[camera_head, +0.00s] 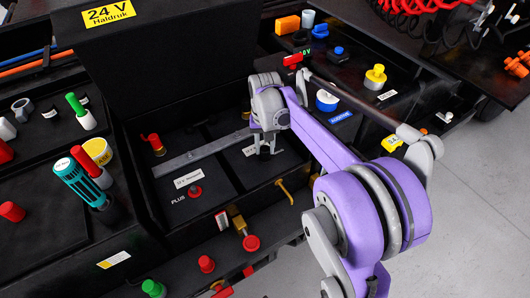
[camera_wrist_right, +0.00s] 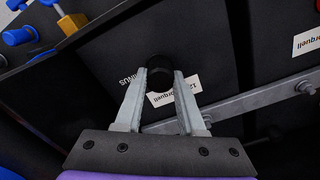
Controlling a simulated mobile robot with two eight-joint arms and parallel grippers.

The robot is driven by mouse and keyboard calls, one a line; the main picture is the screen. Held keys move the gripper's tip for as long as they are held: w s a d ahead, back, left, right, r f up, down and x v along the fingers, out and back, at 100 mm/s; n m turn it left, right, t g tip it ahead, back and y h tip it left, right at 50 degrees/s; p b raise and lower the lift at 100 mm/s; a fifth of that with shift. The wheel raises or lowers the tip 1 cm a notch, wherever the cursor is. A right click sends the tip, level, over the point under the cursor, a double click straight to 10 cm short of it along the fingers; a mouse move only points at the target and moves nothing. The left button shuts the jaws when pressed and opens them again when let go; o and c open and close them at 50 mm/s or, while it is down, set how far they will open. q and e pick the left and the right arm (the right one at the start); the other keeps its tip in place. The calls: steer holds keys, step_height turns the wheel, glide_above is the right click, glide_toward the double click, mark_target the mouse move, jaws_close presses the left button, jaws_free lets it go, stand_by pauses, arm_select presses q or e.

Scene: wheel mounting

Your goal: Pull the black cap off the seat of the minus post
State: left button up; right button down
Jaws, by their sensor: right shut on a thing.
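The black cap (camera_wrist_right: 160,66) shows in the right wrist view as a dark round piece between my right fingertips, beside the printed word MINUS on a black battery top. My right gripper (camera_wrist_right: 160,75) is shut on it, with one pale finger on each side. In the head view my right gripper (camera_head: 266,147) points down over the right-hand battery in the open box; the cap is not clearly visible there. The seat of the minus post is hidden under the cap and fingers, so I cannot tell whether the cap still touches it. My left gripper is not in view.
A grey metal bar (camera_head: 203,152) lies across the two batteries, close to my gripper. A red cap (camera_head: 194,191) stands by the word PLUS. The open lid (camera_head: 150,60) rises behind. A yellow hook (camera_head: 284,191) sits on the box's front wall.

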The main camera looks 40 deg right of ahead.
steer(key=shift+r, duration=0.25)
steer(key=shift+r+p, duration=0.9)
steer(key=shift+r, duration=0.2)
steer(key=shift+r, duration=0.1)
steer(key=shift+r+p, duration=1.6)
steer(key=shift+r, duration=0.75)
